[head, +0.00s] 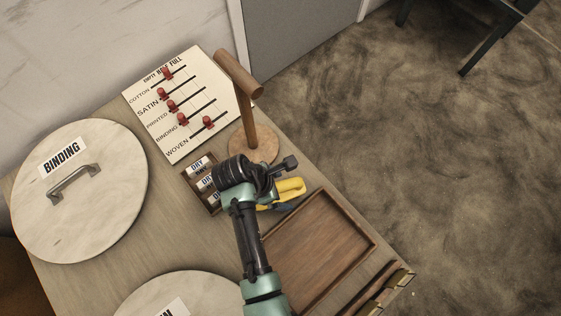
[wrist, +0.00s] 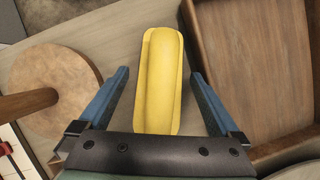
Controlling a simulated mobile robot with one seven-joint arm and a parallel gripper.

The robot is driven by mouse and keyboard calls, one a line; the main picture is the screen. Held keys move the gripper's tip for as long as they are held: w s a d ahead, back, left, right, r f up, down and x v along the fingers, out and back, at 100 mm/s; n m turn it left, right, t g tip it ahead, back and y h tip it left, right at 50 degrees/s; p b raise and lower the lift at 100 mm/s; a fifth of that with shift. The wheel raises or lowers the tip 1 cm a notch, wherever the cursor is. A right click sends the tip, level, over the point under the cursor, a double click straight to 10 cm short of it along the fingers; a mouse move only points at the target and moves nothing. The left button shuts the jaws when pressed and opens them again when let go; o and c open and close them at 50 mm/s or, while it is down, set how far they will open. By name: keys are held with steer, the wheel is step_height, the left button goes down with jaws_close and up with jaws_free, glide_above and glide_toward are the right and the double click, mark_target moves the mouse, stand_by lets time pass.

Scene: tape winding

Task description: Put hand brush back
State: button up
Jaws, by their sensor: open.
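A long yellow object, which looks like the hand brush (wrist: 160,85), lies between my two blue fingers in the wrist view. My gripper (wrist: 159,74) is open, with one finger on each side of it and a gap showing on both sides. In the head view the yellow brush (head: 291,188) shows just right of my wrist, beside the wooden tray (head: 318,250). My arm hides part of it there. No bristles can be made out.
A wooden stand (head: 252,145) with a round base rises close behind my wrist. A small box of labelled cards (head: 201,183) is to the left. A slider board (head: 185,103) and a round lid marked BINDING (head: 100,205) are farther left. The tray looks empty.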

steer(key=p+v, duration=0.4)
steer(key=v, duration=0.8)
steer(key=shift+r, duration=0.1)
